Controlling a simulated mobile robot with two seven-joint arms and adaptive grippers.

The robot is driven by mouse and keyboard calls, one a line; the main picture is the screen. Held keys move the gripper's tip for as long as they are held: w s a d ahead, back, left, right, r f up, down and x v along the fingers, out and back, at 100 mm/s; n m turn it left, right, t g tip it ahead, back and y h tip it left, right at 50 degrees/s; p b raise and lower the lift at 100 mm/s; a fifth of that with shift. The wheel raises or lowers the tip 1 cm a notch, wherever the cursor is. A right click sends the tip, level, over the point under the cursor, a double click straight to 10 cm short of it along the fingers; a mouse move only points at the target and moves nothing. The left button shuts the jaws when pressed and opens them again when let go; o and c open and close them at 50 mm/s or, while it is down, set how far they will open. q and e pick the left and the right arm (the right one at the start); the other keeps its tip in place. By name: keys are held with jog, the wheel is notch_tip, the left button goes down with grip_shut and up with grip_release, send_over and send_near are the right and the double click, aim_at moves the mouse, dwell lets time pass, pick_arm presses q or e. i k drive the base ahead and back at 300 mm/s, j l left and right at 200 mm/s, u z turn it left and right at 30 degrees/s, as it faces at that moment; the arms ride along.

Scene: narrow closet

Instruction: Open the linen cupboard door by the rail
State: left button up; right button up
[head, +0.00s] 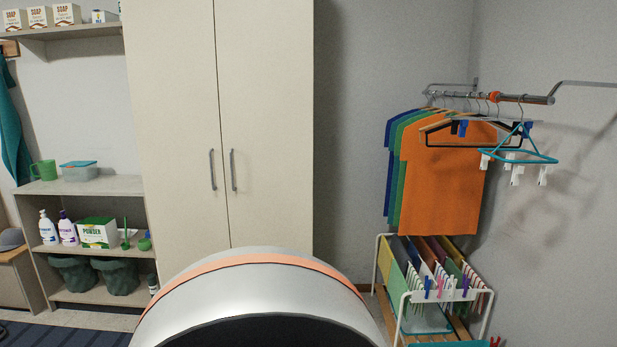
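A tall cream linen cupboard (267,100) with two doors stands at the centre of the head view. Its left door (175,80) and right door (265,190) are both shut. Each has a vertical grey bar handle near the middle seam, the left handle (212,169) and the right handle (233,170). The cupboard's lower part is hidden behind a rounded silver part of my own body. Neither gripper is in view.
Open shelves (95,186) with bottles and boxes stand left of the cupboard. A white drying rack (399,318) with cloths and pegs stands below the shirts. A teal peg hanger (520,155) hangs from the rail. Bare wall lies between cupboard and shirts.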

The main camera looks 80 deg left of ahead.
aim_at(265, 48)
jog(key=u, duration=2.8)
jog(key=i+u, duration=0.1)
jog(key=i, duration=1.75)
